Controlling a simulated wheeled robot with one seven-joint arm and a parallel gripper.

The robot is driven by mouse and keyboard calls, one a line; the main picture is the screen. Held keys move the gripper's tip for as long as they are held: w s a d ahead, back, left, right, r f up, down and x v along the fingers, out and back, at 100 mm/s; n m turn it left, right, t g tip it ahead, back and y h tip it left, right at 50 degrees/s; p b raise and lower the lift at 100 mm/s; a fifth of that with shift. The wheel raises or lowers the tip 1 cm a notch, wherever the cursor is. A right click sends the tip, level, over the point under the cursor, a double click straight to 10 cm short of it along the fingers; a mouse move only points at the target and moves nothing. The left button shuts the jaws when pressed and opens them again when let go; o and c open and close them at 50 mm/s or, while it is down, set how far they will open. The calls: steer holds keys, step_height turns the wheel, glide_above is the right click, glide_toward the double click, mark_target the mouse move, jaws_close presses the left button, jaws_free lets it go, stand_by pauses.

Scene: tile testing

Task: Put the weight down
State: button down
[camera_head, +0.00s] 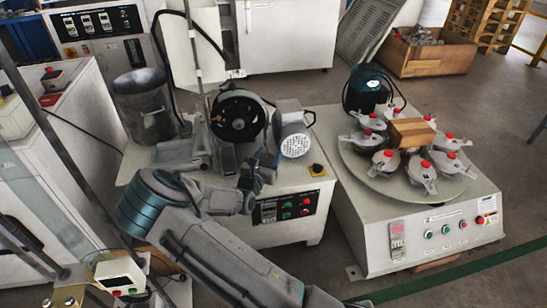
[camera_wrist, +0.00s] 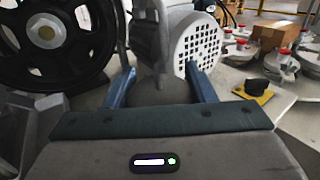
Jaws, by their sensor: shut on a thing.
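My gripper (camera_head: 262,168) is at the end of my arm, over the front part of the machine table in the middle of the head view. In the wrist view my gripper (camera_wrist: 161,84) has its two blue fingers on either side of a dark grey rounded thing (camera_wrist: 160,92), which seems to be the weight. It is shut on this thing. The thing's lower part is hidden behind the gripper body, and I cannot tell whether it touches the table. In the head view the weight cannot be made out against the grey gripper and machine.
A black wheel (camera_head: 238,116) and a grey motor (camera_head: 293,133) stand close behind my gripper. A metal bucket (camera_head: 146,107) is at the left. A black knob on a yellow plate (camera_head: 318,170) is to the right. A round platter (camera_head: 372,182) with several red-capped pots stands farther right.

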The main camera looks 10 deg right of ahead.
step_height(320, 180, down, 4)
steer(key=shift+r+b, duration=0.15)
steer(key=shift+b, duration=0.75)
steer(key=shift+r, duration=0.1)
steer(key=c, duration=0.6)
jaws_free()
steer(key=shift+f, duration=0.25)
